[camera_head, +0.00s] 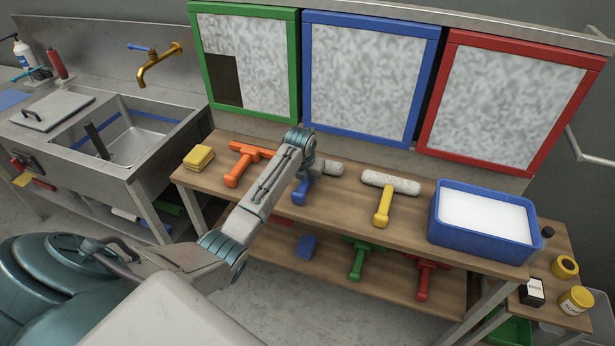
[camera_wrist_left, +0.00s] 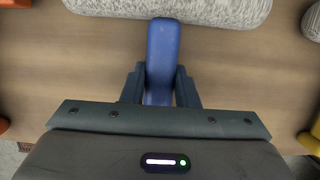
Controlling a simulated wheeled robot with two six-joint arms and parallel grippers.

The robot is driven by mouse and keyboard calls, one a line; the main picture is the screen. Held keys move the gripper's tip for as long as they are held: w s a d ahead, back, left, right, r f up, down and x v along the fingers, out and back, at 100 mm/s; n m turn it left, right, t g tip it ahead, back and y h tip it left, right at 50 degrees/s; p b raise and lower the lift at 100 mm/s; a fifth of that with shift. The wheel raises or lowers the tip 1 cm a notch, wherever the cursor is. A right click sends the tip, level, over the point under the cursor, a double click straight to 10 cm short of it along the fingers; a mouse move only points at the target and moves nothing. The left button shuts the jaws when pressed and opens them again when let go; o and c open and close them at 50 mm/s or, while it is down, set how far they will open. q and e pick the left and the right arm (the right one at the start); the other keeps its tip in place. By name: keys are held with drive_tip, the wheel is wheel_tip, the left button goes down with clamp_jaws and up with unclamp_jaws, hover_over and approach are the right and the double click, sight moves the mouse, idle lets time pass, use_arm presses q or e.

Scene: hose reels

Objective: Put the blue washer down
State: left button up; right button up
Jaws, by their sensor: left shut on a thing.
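The blue washer (camera_head: 301,191) has a blue handle and a pale grey fluffy roller head. It is on or just above the upper wooden shelf, left of the yellow washer; I cannot tell whether it touches the wood. In the left wrist view the blue handle (camera_wrist_left: 162,50) points straight up the picture to the fluffy head (camera_wrist_left: 165,9) at the top edge. My left gripper (camera_wrist_left: 161,76) is shut on the handle, one finger on each side. In the head view my left wrist partly hides the washer. My right gripper is not in view.
The wooden shelf holds an orange squeegee (camera_head: 238,166), yellow sponges (camera_head: 198,157), a yellow washer (camera_head: 383,206) and a blue tub (camera_head: 470,249) of white contents. Green (camera_head: 356,263) and red (camera_head: 424,279) tools lie on the lower shelf. Framed panels stand behind; a sink (camera_head: 130,140) is at left.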

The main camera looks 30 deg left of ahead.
use_arm(q)
drive_tip(key=o, duration=0.5)
drive_tip(key=shift+f, duration=0.15)
drive_tip(key=o, duration=0.5)
drive_tip(key=shift+c, duration=0.2)
drive_tip(key=shift+r, duration=0.35)
drive_tip(key=b+v, duration=0.1)
drive_tip(key=v, duration=1)
drive_tip(key=shift+s+r+b, duration=0.25)
drive_tip(key=shift+r+b, duration=0.05)
drive_tip(key=shift+r, duration=0.05)
